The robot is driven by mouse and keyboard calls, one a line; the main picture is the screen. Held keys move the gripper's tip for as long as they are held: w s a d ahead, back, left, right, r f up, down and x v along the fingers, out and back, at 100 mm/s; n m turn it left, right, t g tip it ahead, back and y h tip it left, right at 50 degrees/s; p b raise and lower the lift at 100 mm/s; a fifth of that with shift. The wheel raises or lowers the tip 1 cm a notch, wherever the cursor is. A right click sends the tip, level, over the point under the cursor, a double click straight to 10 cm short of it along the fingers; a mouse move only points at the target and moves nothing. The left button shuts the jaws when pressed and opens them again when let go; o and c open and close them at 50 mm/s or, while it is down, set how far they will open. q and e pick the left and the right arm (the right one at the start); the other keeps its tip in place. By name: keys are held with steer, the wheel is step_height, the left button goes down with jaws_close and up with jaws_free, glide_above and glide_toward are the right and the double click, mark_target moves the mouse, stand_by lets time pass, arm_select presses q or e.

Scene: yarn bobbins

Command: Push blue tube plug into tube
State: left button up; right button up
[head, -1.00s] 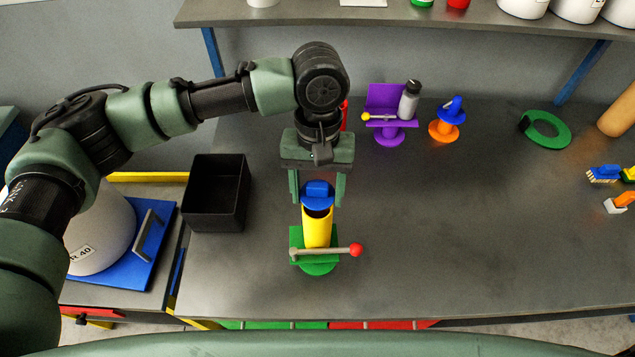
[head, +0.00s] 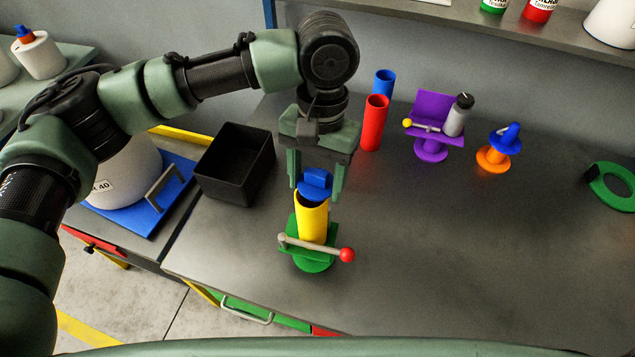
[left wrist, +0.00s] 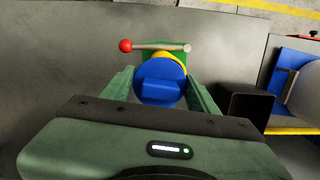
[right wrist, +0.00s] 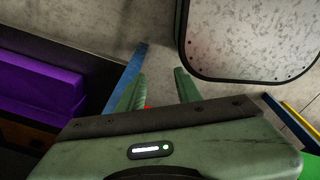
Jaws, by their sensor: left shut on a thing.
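The blue tube plug (head: 316,186) has a round disc and a block-shaped grip. My left gripper (head: 316,184) is shut on it, and the plug shows between the fingers in the left wrist view (left wrist: 160,84). The plug is at the top of the yellow tube (head: 312,218), and part of the tube's dark mouth shows below the disc. Whether plug and tube touch, I cannot tell. The tube stands upright in a green holder (head: 310,262) with a red-knobbed bar across its front. My right gripper (right wrist: 158,92) is open and empty, away from the tube.
A black box (head: 236,163) stands left of the tube. Red (head: 374,122) and blue (head: 383,82) tubes stand behind it. A purple stand (head: 431,130) holds a grey bottle (head: 457,116). An orange spool with a blue top (head: 494,157) is further right. The table's front right is clear.

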arm_select(q)
steer(key=shift+w+a, duration=0.1)
steer(key=shift+a, duration=0.6)
steer(key=shift+d+r+p, duration=0.2)
steer(key=shift+d+p, duration=0.1)
steer(key=shift+p, duration=0.45)
steer(key=shift+f, duration=0.2)
steer(key=shift+a+f, duration=0.1)
steer(key=shift+f, duration=1.15)
steer(key=shift+f+p, duration=0.2)
steer(key=shift+p, duration=0.1)
arm_select(e)
steer(key=a, duration=0.1)
steer(key=a+r, duration=0.1)
steer(key=s+a+r, duration=0.1)
steer(key=shift+a, duration=0.35)
